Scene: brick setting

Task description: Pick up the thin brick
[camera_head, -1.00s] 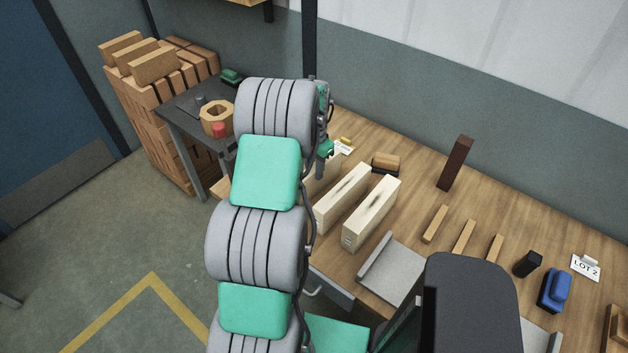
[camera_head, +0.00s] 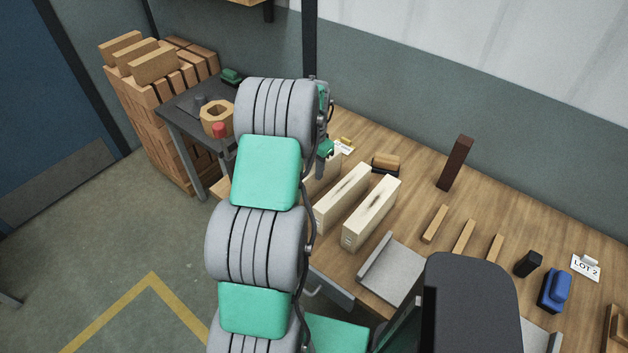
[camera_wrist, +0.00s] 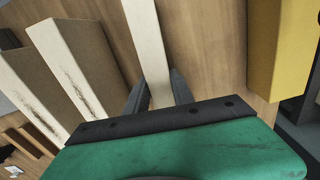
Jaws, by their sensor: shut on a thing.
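The thin brick (camera_wrist: 147,45) is a narrow, pale cream bar in the wrist view. It runs from the top edge down between the two dark fingers of my gripper (camera_wrist: 158,88). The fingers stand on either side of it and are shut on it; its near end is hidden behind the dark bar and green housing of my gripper. The wooden bench top shows around it, and I cannot tell whether the brick touches the bench.
Two thicker pale bricks (camera_head: 343,197) (camera_head: 371,213) stand close by on the bench (camera_head: 400,160). A yellow block (camera_wrist: 285,45) is at the right in the wrist view. A dark upright brick (camera_head: 455,163), small wooden bars (camera_head: 435,223) and a grey tray (camera_head: 393,272) lie farther right.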

